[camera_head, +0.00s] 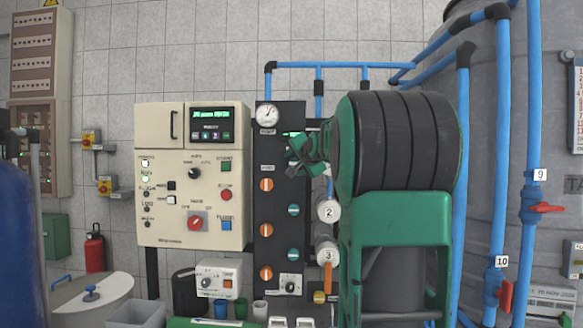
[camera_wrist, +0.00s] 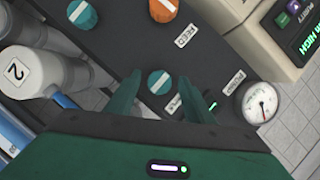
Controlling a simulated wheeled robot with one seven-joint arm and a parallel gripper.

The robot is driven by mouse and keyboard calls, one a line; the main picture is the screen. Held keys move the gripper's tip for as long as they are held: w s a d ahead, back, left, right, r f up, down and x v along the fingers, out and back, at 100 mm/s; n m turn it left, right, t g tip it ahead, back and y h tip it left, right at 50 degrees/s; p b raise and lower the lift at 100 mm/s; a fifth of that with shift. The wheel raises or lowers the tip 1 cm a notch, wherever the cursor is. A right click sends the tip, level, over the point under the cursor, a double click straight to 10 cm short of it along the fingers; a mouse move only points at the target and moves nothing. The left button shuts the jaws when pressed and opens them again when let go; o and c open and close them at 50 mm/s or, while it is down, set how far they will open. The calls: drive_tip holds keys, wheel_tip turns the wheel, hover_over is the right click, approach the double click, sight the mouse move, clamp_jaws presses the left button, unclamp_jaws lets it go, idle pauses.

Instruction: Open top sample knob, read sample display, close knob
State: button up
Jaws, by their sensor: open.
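The top sample knob (camera_wrist: 160,82) is teal with a white stripe and shows in the wrist view on the dark panel (camera_wrist: 220,45). My gripper (camera_wrist: 158,77) is open, with one fingertip on either side of this knob in the picture; I cannot tell whether they touch it. In the head view my gripper (camera_head: 303,160) is in front of the panel's upper right and hides the knob. A small green-lit display (camera_head: 293,134) shows just above it, partly covered. It also shows edge-on in the wrist view (camera_wrist: 211,105), too small to read.
Other teal knobs (camera_head: 293,210) and orange knobs (camera_head: 266,185) line the panel. A round gauge (camera_head: 267,114) sits at its top. A beige control box (camera_head: 190,175) stands left. White numbered housings (camera_head: 328,211) and blue pipes (camera_head: 503,130) are at right.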

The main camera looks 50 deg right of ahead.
drive_tip(key=c, duration=1)
drive_tip(key=shift+c, duration=0.2)
drive_tip(key=shift+a, duration=0.1)
drive_tip(key=n, duration=0.1)
drive_tip(key=n+g, duration=0.1)
drive_tip(key=n, duration=0.1)
drive_tip(key=shift+w+a+r+g, duration=0.1)
drive_tip(key=shift+w+r+g, duration=0.05)
drive_tip(key=shift+g, duration=0.15)
drive_tip(key=n+g, duration=0.1)
drive_tip(key=n+g+h, duration=0.1)
drive_tip(key=n, duration=0.1)
drive_tip(key=shift+w+a+r+n+h, duration=0.1)
drive_tip(key=shift+w+a+n+h, duration=0.05)
drive_tip(key=shift+n+h, duration=0.15)
drive_tip(key=n+g+h, duration=0.1)
drive_tip(key=n, duration=0.2)
drive_tip(key=shift+w+a+g, duration=0.1)
drive_tip(key=shift+w+g, duration=0.05)
drive_tip(key=shift+g, duration=0.25)
drive_tip(key=shift+w+n+g+h, duration=0.1)
drive_tip(key=shift+n+g+h, duration=0.5)
drive_tip(key=shift+n+h, duration=0.7)
drive_tip(key=shift+n, duration=0.3)
